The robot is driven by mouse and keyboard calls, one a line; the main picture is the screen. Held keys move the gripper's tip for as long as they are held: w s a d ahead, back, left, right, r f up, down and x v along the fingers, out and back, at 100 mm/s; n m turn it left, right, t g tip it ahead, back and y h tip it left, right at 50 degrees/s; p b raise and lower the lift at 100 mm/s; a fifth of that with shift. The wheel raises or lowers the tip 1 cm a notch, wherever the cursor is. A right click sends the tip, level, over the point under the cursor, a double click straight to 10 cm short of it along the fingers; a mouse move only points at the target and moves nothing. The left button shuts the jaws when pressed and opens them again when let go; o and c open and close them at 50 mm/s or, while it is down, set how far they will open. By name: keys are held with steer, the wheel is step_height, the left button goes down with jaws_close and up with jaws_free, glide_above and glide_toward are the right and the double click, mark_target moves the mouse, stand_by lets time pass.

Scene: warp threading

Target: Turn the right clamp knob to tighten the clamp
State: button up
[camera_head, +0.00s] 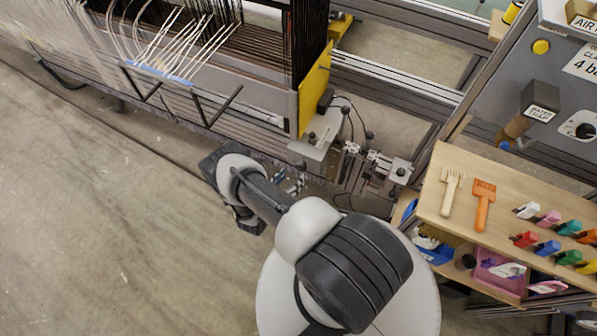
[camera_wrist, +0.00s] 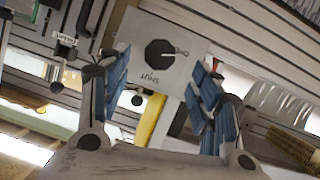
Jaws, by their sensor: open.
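In the wrist view a black round knob (camera_wrist: 157,53) with a white pointer line sits on a light grey plate (camera_wrist: 195,42). The pointer aims at a small label on the right; lettering that looks like SHUT stands below the knob. My gripper (camera_wrist: 165,75) is open, its blue-padded fingers either side of the knob in the picture, with nothing between them. Contact is not visible. I cannot tell whether this is the same plate.
A yellow end plate (camera_head: 314,90) and dark warp threads (camera_head: 308,40) stand beside the grey plate. Metal clamp-like parts (camera_head: 372,168) with black ball knobs lie right of it. A wooden cart (camera_head: 440,220) with brushes stands further right. The floor (camera_head: 100,220) at left is clear.

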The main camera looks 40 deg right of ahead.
mark_target(300, 169)
steer(key=b+x, duration=0.1)
steer(key=x, duration=0.6)
steer(key=shift+b, duration=0.35)
steer(key=shift+c, duration=0.5)
steer(key=c, duration=1)
